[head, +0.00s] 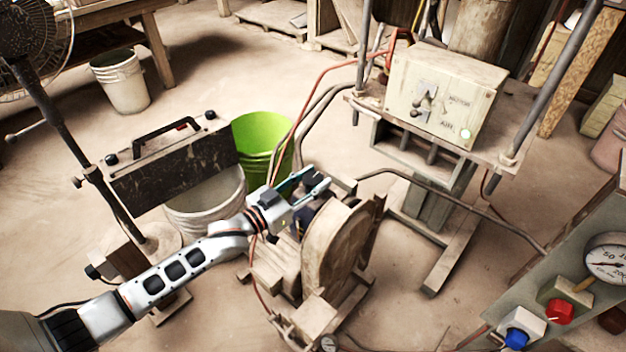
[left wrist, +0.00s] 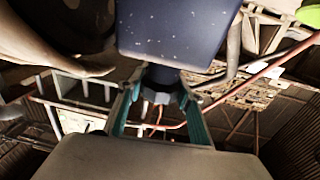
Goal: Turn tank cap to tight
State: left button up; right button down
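My left gripper (head: 319,178) reaches in from the left, above the machine with the rounded wooden guard (head: 350,235). In the left wrist view, its two teal fingers (left wrist: 160,98) stand on either side of a dark cap (left wrist: 160,92) and appear to touch it on both sides. The cap sits on a short neck against a dark blue-grey speckled body (left wrist: 180,30), which I take for the tank. Any mark for tight is not visible. My right gripper is in neither view.
A control box (head: 440,92) with switches stands on a metal stand behind. A green bucket (head: 262,140) and a white bucket (head: 205,200) are beside the arm. A gauge panel (head: 565,270) is at right. Hoses (head: 325,90) run close to the gripper.

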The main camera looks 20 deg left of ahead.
pick_arm(q)
jog(key=shift+c, duration=0.4)
jog(key=shift+m+g+h, duration=0.3)
jog(key=shift+m+h, duration=0.1)
jog(key=shift+h, duration=0.1)
jog(key=shift+m+h, duration=0.4)
jog(key=shift+d+g, duration=0.1)
jog(key=shift+g, duration=0.2)
jog(key=o, duration=1.1)
jog(key=shift+s, duration=0.1)
jog(key=v, duration=1.2)
jog(key=shift+f, duration=0.1)
